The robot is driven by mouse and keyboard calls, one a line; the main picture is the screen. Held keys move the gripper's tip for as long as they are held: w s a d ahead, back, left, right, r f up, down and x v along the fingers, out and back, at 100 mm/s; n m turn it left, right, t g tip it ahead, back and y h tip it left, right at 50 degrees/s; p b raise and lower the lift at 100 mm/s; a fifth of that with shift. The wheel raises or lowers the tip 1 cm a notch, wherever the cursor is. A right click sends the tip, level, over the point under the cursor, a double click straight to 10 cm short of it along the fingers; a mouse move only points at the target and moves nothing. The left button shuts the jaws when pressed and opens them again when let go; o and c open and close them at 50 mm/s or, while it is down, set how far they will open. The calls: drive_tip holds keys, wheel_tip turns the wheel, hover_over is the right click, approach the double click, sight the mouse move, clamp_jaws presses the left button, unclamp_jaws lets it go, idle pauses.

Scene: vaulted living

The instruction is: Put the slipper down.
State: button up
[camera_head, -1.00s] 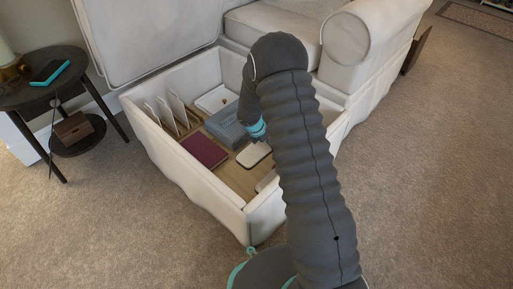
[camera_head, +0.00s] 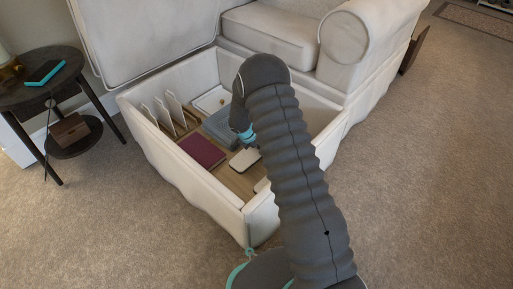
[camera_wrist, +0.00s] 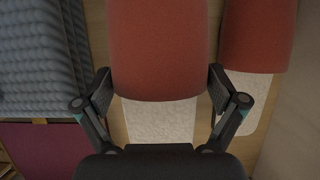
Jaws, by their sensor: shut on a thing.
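My gripper (camera_wrist: 160,88) is shut on a slipper with a red upper (camera_wrist: 158,45) and a pale fleecy insole, one finger on each side. A matching second slipper (camera_wrist: 257,38) lies to its right on the wooden floor of the storage box (camera_head: 186,168). The held slipper looks larger and nearer to the wrist camera than the other; its exact height is unclear. In the head view my arm hides my fingertips and most of the slippers; pale insole parts (camera_head: 245,160) show beside it.
Inside the box are a maroon book (camera_head: 202,151), a grey-blue folded textile (camera_head: 222,126), upright dividers (camera_head: 172,112) and a white tray (camera_head: 210,99). The box walls surround my gripper. A dark round side table (camera_head: 40,82) stands left; carpet is clear right.

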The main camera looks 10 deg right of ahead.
drive_tip(key=shift+f, duration=0.6)
drive_tip(key=o, duration=0.9)
drive_tip(key=shift+o, duration=0.2)
